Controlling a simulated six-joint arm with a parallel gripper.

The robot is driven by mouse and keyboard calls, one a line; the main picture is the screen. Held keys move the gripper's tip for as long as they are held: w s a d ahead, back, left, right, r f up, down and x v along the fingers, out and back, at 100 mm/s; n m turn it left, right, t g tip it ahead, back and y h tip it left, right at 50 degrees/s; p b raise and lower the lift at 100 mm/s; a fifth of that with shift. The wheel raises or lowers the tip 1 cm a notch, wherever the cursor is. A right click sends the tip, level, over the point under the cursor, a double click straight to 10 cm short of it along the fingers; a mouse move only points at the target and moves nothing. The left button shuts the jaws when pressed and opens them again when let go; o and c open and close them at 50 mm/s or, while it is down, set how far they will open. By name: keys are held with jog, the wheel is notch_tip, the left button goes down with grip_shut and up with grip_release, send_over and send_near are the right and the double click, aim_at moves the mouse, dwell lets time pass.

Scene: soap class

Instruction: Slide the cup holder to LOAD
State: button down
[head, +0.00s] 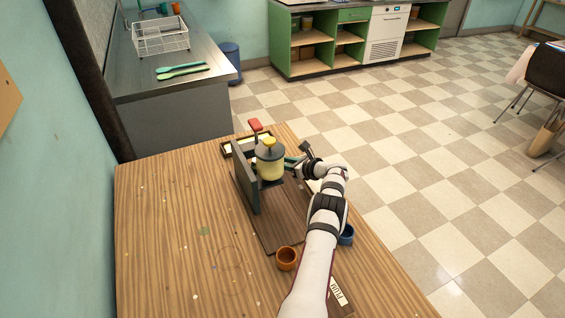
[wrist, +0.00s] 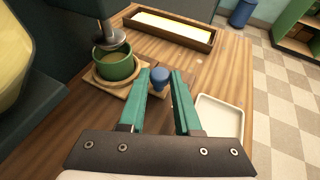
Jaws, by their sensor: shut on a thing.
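The cup holder (wrist: 126,88) is a light wooden plate with a round seat, and a green cup (wrist: 115,66) stands upright in it. In the wrist view the cup is directly under the grey nozzle (wrist: 97,35) of the machine. A blue knob (wrist: 160,80) is at the holder's right edge. My gripper (wrist: 161,72) has its teal fingers shut on this knob. In the head view my gripper (head: 292,162) reaches in from the right beside the yellow tank (head: 269,168) of the machine; the holder is mostly hidden there. No LOAD mark is readable.
A dark-rimmed tray with a pale filling (wrist: 172,25) lies behind the holder. A white tray (wrist: 220,114) is at the right. An orange cup (head: 287,260) and a blue cup (head: 347,235) stand near my arm. The table's left side (head: 170,230) is mostly clear.

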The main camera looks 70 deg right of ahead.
jog(key=s+a, duration=1.6)
jog(key=shift+s+a, duration=0.6)
jog(key=shift+a, duration=0.05)
jog(key=c, duration=0.6)
grip_release()
jog(key=shift+s, duration=0.1)
jog(key=v, duration=1.5)
jog(key=shift+s, duration=0.25)
